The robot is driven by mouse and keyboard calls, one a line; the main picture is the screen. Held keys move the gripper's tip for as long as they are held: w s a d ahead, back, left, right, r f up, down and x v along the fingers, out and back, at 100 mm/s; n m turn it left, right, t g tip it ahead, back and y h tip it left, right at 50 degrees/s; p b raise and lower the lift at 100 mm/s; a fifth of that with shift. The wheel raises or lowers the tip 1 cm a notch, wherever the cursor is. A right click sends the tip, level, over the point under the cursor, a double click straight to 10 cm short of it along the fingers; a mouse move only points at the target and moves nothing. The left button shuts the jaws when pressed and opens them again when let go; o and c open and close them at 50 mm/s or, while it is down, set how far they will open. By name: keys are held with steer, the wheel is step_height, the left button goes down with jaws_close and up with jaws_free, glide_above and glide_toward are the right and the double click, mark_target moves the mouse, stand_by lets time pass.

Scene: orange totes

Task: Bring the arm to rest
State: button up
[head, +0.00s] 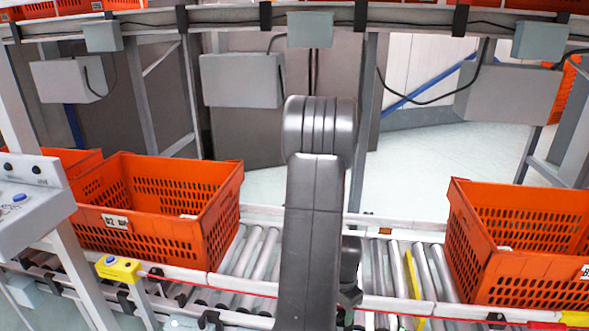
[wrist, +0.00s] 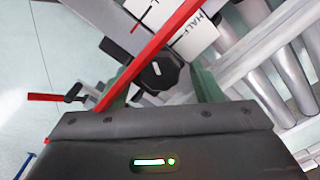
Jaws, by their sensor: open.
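My arm (head: 316,200) stands upright in the middle of the head view, bent over at a rounded joint at the top. My gripper (wrist: 163,82) shows in the wrist view as two greenish fingers set apart, with nothing held between them. A dark knob-like part shows beyond the gap between the fingers; I cannot tell its distance. In the head view the gripper is mostly hidden behind my arm.
An orange tote (head: 210,222) sits on the roller conveyor (head: 262,250) at left, another orange tote (head: 519,275) at right. Bare rollers lie between them. A control box (head: 25,205) stands at far left. A metal frame (head: 400,20) crosses the back. A red bar (wrist: 150,55) crosses the wrist view.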

steer(key=n+p, duration=0.1)
steer(key=n, duration=0.6)
stand_by(0.5)
steer(key=shift+a, duration=0.1)
